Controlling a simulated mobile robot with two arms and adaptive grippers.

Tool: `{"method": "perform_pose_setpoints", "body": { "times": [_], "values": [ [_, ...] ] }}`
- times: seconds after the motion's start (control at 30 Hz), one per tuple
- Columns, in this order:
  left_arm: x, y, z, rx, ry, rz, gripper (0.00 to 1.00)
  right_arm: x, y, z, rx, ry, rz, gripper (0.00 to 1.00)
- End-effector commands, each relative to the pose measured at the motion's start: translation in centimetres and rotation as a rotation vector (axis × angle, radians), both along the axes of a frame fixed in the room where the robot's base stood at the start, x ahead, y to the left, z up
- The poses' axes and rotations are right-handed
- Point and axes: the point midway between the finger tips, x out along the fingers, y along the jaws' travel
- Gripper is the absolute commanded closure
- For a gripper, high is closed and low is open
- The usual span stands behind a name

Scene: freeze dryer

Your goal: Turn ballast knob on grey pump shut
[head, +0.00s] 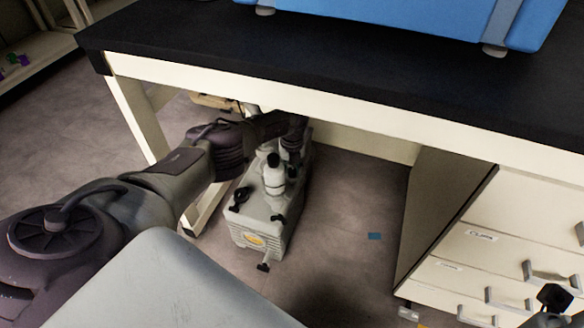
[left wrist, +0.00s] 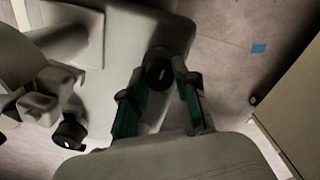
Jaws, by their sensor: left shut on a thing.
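The grey pump (head: 262,228) stands on the floor under the bench. My left arm reaches in over its far end. The black ballast knob (left wrist: 158,69) shows on the pump's top in the left wrist view, with a small white mark on it. My left gripper (left wrist: 155,82) is shut on the knob, one finger on each side. In the head view my left gripper (head: 292,137) is dark and partly in shadow, and hides the knob. A dark part at the lower right edge looks like my right gripper (head: 554,298); its jaws cannot be made out.
The black bench top (head: 190,45) overhangs the pump and carries a blue machine (head: 430,15). A drawer cabinet (head: 500,245) stands to the right. Floor right of the pump is mostly clear.

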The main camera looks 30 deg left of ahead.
Motion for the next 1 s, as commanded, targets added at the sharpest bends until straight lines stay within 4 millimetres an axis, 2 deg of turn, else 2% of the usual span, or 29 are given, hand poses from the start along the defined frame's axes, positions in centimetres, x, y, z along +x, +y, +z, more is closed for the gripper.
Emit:
{"method": "perform_pose_setpoints", "body": {
  "times": [0.23, 0.67, 0.7, 0.8, 0.87, 1.0],
  "values": [
    [0.04, 0.06, 0.08, 0.001, -0.001, 0.061, 1.00, -0.16, -0.03, -0.01, 0.001, 0.006, 0.000, 1.00],
    [0.06, 0.07, 0.05, 0.001, -0.001, 0.070, 1.00, -0.19, -0.04, -0.21, 0.002, 0.011, 0.001, 1.00],
    [0.06, 0.07, 0.05, 0.001, -0.001, 0.070, 0.69, -0.18, -0.05, -0.21, 0.002, 0.012, 0.001, 1.00],
    [0.05, 0.06, 0.05, 0.001, -0.001, 0.070, 0.52, -0.14, -0.04, -0.24, 0.001, 0.013, 0.001, 1.00],
    [0.05, 0.05, 0.04, 0.001, -0.001, 0.070, 0.45, -0.13, -0.03, -0.24, 0.001, 0.013, 0.001, 1.00],
    [0.03, 0.03, 0.02, 0.001, -0.001, 0.069, 0.45, -0.10, -0.02, -0.23, 0.001, 0.014, 0.001, 1.00]
  ]
}}
